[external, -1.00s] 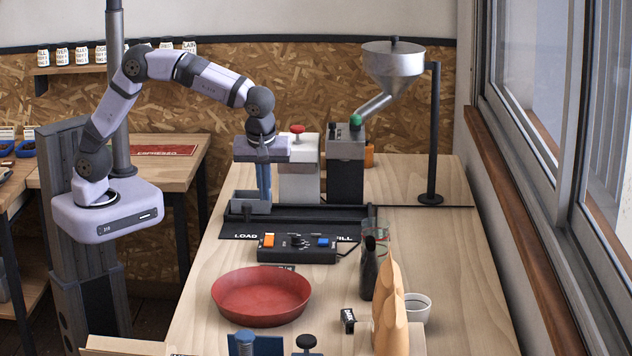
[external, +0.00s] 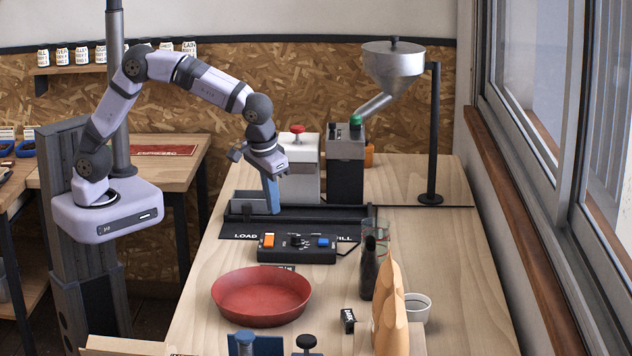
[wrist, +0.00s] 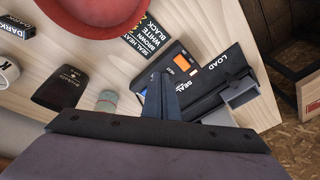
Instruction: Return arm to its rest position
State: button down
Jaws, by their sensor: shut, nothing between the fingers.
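My gripper (external: 274,210) points down over the black rail at the loading station, its blue fingers together and empty. In the wrist view the closed fingers (wrist: 160,97) show in the middle, in front of the control box (wrist: 178,68). The fingertips appear close to the rail (external: 330,213) in the external view; I cannot tell whether they touch it. My arm is bent, reaching from its base on the left over the table. The grey tray (external: 247,207) sits just left of the fingers.
The white press (external: 300,170) and the hopper (external: 393,62) stand behind my gripper. The control box with orange and blue buttons (external: 297,248) and a red bowl (external: 261,296) are in front. A dark bottle (external: 368,268) stands to the right.

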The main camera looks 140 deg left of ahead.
jog(key=s+d+f+m, duration=0.2)
jog(key=d+f+m, duration=0.1)
jog(key=d, duration=0.1)
jog(key=s+d+f+m+h, duration=0.1)
jog(key=s+d+f+m, duration=0.1)
jog(key=d+f+m, duration=0.1)
jog(key=s+d+f+m+h, duration=0.1)
jog(key=s+d+f+m, duration=0.1)
jog(key=d+f+m, duration=0.1)
jog(key=shift+s+d+f+m, duration=0.15)
jog(key=shift+d+m, duration=0.15)
jog(key=shift+d, duration=0.4)
jog(key=shift+s+d+m, duration=0.1)
jog(key=shift+d+m, duration=0.2)
jog(key=shift+d, duration=0.35)
jog(key=s+d+r+m, duration=0.1)
jog(key=s+d+m, duration=0.1)
jog(key=d, duration=0.7)
jog(key=s+d+r+m+t, duration=0.1)
jog(key=s+d+m, duration=0.2)
jog(key=d, duration=0.6)
jog(key=shift+s+d+m+h, duration=0.25)
jog(key=shift+s+m+h, duration=0.1)
jog(key=shift+m, duration=0.25)
